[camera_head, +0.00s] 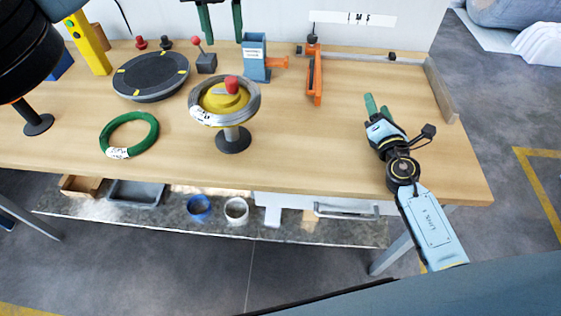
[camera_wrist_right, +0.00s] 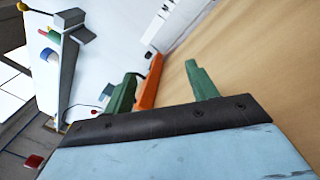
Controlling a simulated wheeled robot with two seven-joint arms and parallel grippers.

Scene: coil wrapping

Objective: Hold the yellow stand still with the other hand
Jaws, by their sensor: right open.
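The yellow stand (camera_head: 222,100) is in the middle of the table in the head view, on a short grey post with a dark round base and a red knob on top. A silver wire coil (camera_head: 254,104) with a white tag lies around its yellow top. My left gripper (camera_head: 221,40) shows at the top edge, its two green fingers apart and empty, behind the stand in the picture. My right gripper (camera_head: 378,108) is open and empty over the right side of the table, well apart from the stand. Its green fingers also show in the right wrist view (camera_wrist_right: 160,92).
A green coil (camera_head: 107,136) lies left of the stand. A dark turntable (camera_head: 150,75), a blue holder (camera_head: 254,60) and an orange tool (camera_head: 314,75) stand behind. The table between stand and right gripper is clear. Bins and rolls lie on a lower shelf.

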